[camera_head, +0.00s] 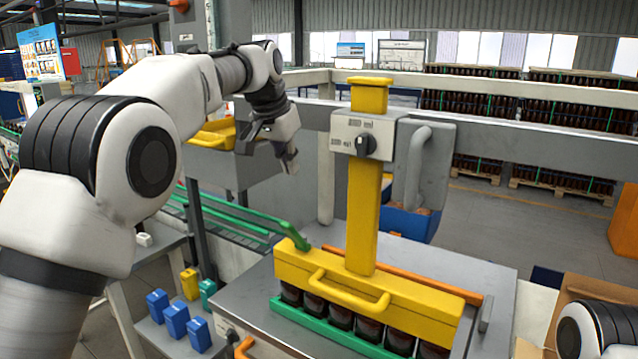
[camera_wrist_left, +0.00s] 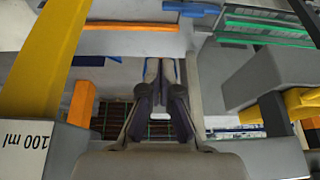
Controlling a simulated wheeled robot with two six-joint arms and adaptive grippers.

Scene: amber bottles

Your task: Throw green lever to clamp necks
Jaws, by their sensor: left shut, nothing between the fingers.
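The green lever (camera_head: 294,237) sticks up and leans at the left end of the yellow clamp head (camera_head: 375,300). The clamp head sits over a row of amber bottles (camera_head: 341,318), and their necks are hidden by it. My left gripper (camera_head: 291,161) hangs above the lever, well apart from it, left of the yellow column (camera_head: 364,205). In the left wrist view its fingers (camera_wrist_left: 160,68) are together with nothing between them. I cannot make out the lever in that view. Only a piece of my right arm shows at the lower right; its gripper is out of view.
A grey control box (camera_head: 363,137) with a black knob is on the column, beside a grey handled panel (camera_head: 422,165). An orange bar (camera_head: 400,268) runs behind the clamp head. Blue blocks (camera_head: 176,320) stand at the lower left. A cardboard box (camera_head: 590,292) is at right.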

